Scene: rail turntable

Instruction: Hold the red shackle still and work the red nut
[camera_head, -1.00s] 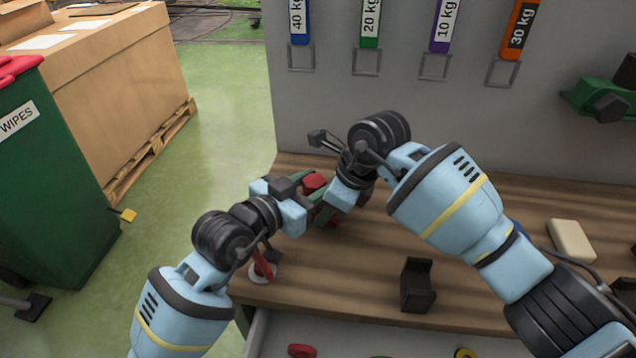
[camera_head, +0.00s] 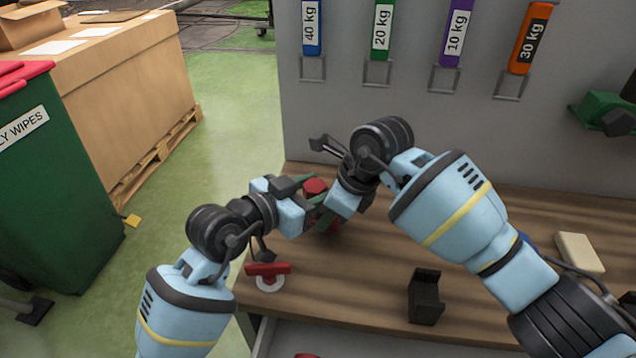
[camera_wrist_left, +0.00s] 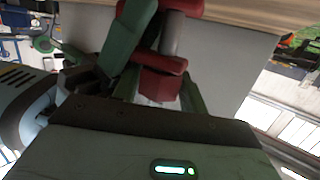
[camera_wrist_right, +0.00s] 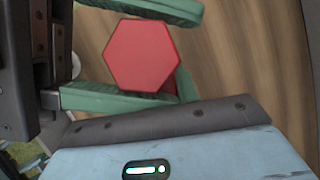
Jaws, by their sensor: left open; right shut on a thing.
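The red nut (camera_head: 315,187) sits high on the red shackle (camera_head: 335,227), over the workbench. It shows as a red hexagon in the right wrist view (camera_wrist_right: 141,55). My left gripper (camera_head: 310,195) is open, with its green fingers on two sides of the nut; I cannot tell whether they touch it. My right gripper (camera_head: 327,218) is shut on the shackle just below the nut. The left wrist view shows part of the shackle (camera_wrist_left: 160,62), its grey pin and a green finger against it. My grippers hide much of the shackle.
On the workbench are a red bar on a white disc (camera_head: 268,270), a black holder (camera_head: 425,298) and a beige block (camera_head: 578,253). A grey panel (camera_head: 420,125) with coloured weight labels stands behind. A green bin (camera_head: 55,190) is at left. The bench between holder and panel is clear.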

